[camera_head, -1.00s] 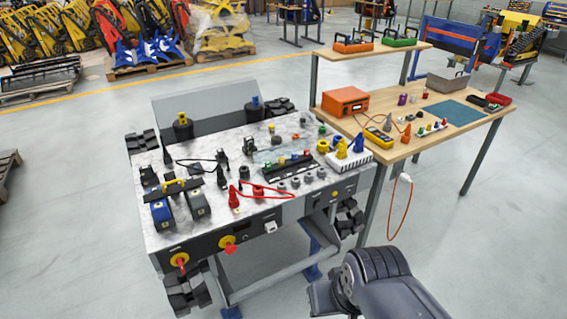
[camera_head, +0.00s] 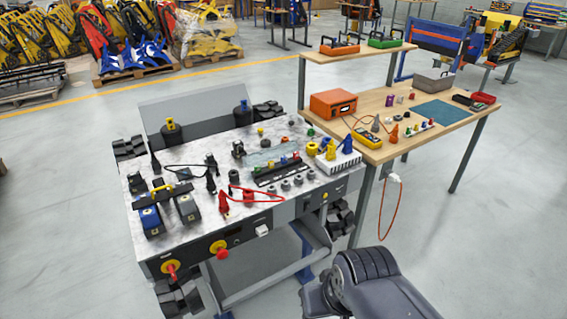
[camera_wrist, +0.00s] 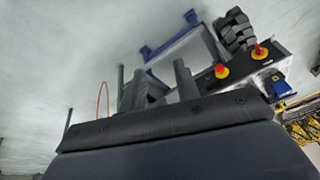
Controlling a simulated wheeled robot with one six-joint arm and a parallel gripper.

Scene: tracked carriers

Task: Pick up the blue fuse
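Several small coloured pieces stand in a black rack (camera_head: 280,174) on the marbled top of the cart in the head view. One of them looks like the blue fuse (camera_head: 283,161), between a green and a yellow piece, but it is too small to be sure. My gripper (camera_wrist: 160,72) shows in the wrist view as two dark grey fingers with a gap between them, open and with nothing seen in it. It is well apart from the rack. The wrist view does not show the fuse. In the head view my arm is at the bottom right, in front of the cart.
The tracked cart (camera_head: 215,165) also carries cables, two blue-and-grey boxes, a red lead (camera_head: 255,192) and a white box (camera_head: 338,160) with yellow and blue cones. A wooden bench (camera_head: 385,145) stands behind to the right, with an orange cable hanging. The floor at the right is clear.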

